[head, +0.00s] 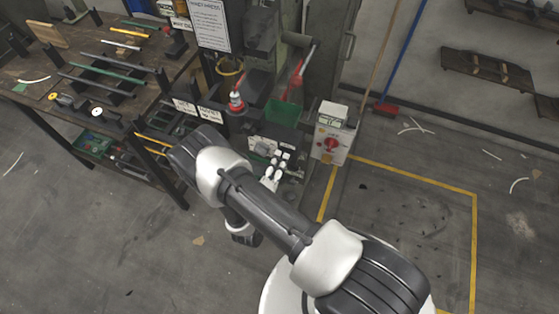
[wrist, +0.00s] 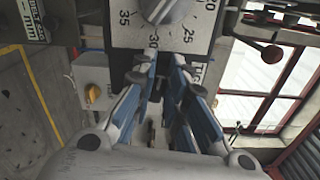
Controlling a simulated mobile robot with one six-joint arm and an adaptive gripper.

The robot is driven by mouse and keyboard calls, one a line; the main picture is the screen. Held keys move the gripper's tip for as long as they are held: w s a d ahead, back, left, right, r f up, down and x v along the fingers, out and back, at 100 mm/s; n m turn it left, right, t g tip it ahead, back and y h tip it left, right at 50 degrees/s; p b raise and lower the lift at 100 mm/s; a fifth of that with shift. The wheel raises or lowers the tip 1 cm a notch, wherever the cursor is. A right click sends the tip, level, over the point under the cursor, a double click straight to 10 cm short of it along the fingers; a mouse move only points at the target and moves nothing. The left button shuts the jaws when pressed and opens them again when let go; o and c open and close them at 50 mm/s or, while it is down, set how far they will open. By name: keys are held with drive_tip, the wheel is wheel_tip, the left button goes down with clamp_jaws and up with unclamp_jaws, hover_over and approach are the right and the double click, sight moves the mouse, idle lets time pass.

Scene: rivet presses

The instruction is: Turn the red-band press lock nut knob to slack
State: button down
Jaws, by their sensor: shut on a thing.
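The press (head: 262,45) stands at the top middle of the head view. My gripper (head: 281,158) is low at its front, beside a pale panel (head: 262,147). In the wrist view, a dial plate (wrist: 122,33) with numbers from 20 to 35 and a grey round knob (wrist: 166,6) is just beyond my fingertips. My gripper (wrist: 161,62) has its blue fingers close together below the 30 mark. They are shut on a small part, taken as the lock nut knob, which the fingertips hide. Its slack or tight state and the press's red band are not clear.
A control box (head: 333,135) with a red knob stands right of the press. A workbench (head: 62,85) with bars and tools is at the left. A red lever (head: 297,75) and a green bin (head: 284,112) are above my gripper.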

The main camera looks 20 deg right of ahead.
drive_tip(key=c, duration=1.6)
unclamp_jaws()
drive_tip(key=v, duration=1.2)
